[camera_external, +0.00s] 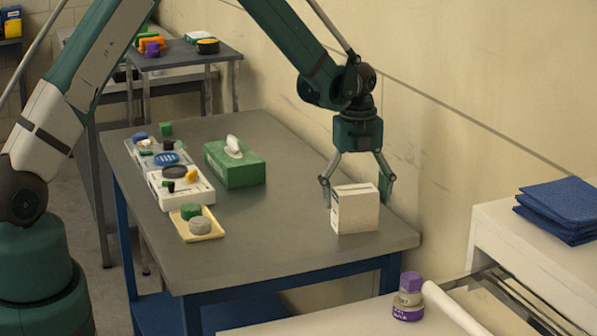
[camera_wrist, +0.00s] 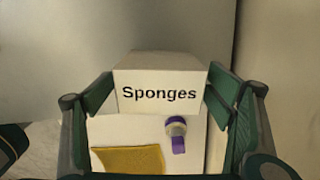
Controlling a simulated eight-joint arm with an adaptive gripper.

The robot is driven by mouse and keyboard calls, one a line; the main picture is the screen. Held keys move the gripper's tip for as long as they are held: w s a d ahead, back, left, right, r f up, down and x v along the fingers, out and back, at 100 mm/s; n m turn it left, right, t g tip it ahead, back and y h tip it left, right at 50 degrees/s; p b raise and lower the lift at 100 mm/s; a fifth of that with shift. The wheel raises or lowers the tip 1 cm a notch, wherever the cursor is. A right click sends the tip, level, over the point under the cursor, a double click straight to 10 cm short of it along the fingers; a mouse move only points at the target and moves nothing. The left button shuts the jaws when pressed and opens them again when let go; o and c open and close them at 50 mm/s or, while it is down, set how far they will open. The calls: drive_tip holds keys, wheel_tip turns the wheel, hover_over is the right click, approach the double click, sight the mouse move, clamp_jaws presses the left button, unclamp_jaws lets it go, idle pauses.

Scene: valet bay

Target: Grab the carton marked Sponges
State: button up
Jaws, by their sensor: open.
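The carton marked Sponges (camera_external: 357,211) is a white box standing upright on the grey table near its right corner. In the wrist view my gripper (camera_wrist: 160,92) has one green pad on each side of the carton. I cannot tell whether the pads touch it.
A green tissue box (camera_external: 235,165) stands left of the carton. White trays (camera_external: 184,199) and a yellow tray (camera_external: 207,228) with small items line the table's left side. A purple-capped bottle (camera_external: 408,303) and folded blue cloths (camera_external: 560,208) are at the right. The table front is clear.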

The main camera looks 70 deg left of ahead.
drive_tip(key=shift+f, duration=1.05)
drive_tip(key=c, duration=1)
